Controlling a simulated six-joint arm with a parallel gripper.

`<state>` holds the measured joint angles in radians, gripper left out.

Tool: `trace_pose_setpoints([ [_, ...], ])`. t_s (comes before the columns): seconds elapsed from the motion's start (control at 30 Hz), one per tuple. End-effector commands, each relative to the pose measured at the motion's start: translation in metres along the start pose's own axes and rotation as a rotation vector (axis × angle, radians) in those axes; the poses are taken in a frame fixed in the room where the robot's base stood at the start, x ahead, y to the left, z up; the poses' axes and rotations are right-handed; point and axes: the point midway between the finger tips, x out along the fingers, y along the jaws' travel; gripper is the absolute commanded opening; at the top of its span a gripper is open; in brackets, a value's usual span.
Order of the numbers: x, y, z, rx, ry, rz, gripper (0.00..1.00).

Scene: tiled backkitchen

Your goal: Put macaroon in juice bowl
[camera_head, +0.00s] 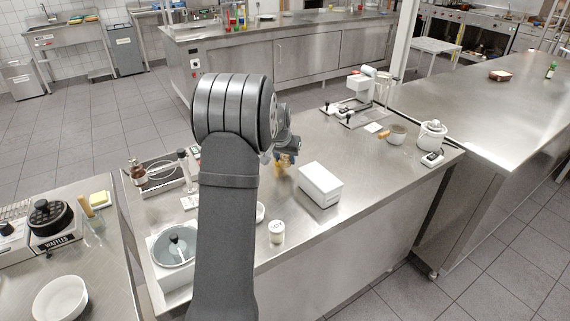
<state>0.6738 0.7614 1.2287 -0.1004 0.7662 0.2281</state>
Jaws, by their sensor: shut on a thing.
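My gripper (284,163) is beyond my arm, low over the middle of the steel counter, left of a white box. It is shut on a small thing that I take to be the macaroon. A yellow-orange patch shows at the fingers, but it is too small to tell finger from macaroon. A white bowl (260,212) is partly hidden behind my arm on the same counter. I cannot tell which is the juice bowl.
The white box (320,184) stands close to the right of my gripper. A small jar (277,231) is near the counter's front edge. The counter before the beige bowl is clear.

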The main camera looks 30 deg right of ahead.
Motion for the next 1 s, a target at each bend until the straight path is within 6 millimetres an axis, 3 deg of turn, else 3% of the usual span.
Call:
trace_pose_setpoints([
  [0.07, -0.014, 0.003, -0.005, 0.001, 0.002, 0.000, 0.14],
  [0.6, -0.077, 0.092, 0.007, 0.003, 0.000, 0.000, 0.14],
  [0.8, -0.088, 0.107, 0.009, 0.001, 0.000, 0.000, 0.14],
  [1.0, -0.090, 0.108, 0.009, -0.002, -0.001, -0.001, 0.14],
])
